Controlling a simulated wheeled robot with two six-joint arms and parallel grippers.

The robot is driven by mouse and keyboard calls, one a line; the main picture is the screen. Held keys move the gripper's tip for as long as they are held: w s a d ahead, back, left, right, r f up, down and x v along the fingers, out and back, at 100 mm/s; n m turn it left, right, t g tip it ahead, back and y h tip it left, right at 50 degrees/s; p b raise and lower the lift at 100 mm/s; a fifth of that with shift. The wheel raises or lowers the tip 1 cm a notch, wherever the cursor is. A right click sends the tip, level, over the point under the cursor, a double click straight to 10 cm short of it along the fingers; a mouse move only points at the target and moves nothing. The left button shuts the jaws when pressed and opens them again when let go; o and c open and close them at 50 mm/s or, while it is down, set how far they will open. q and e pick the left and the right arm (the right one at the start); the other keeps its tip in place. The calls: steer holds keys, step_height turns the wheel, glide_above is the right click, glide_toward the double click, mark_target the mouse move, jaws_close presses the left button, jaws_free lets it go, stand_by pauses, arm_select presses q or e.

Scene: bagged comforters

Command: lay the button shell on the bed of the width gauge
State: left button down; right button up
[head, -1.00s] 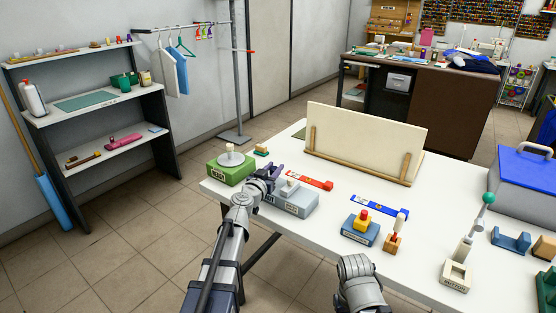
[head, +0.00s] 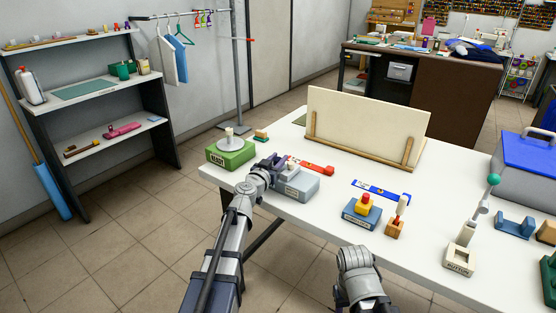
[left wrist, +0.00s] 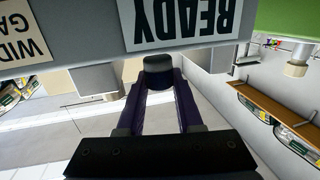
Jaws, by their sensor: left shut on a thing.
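My left gripper (head: 275,163) is over the left side of a grey box (head: 297,188) near the table's left end. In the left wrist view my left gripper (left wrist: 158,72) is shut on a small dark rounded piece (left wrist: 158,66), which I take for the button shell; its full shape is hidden. The grey box (left wrist: 75,50) fills the top of that view, with a "READY" label and a partly cut-off label that reads like "WIDTH GAUGE". A pale block (head: 292,172) sits on the box, partly behind the gripper.
A green box (head: 231,157) with a white disc and post stands left of the grey box. A red strip (head: 317,169) lies behind it. A blue block with a red and yellow button (head: 362,210) is to the right. A propped board (head: 367,125) stands behind.

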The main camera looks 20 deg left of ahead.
arm_select(q)
steer(key=shift+f+b, duration=0.55)
steer(key=shift+f, duration=0.1)
stand_by(0.6)
steer(key=shift+c, duration=1.9)
jaws_free()
steer(key=shift+s, duration=0.15)
steer(key=o, duration=0.4)
steer(key=shift+s+a+r+p, duration=0.1)
steer(key=shift+s+r+p, duration=0.2)
steer(key=shift+s, duration=0.25)
steer(key=shift+s+a+r+p, duration=0.1)
steer(key=shift+s+r+p, duration=0.3)
steer(key=shift+s, duration=0.45)
steer(key=shift+s+r+p, duration=0.25)
steer(key=shift+s+p, duration=0.1)
steer(key=shift+s, duration=0.45)
steer(key=shift+s+r, duration=0.2)
steer(key=shift+s, duration=0.05)
steer(key=shift+w+a, duration=0.1)
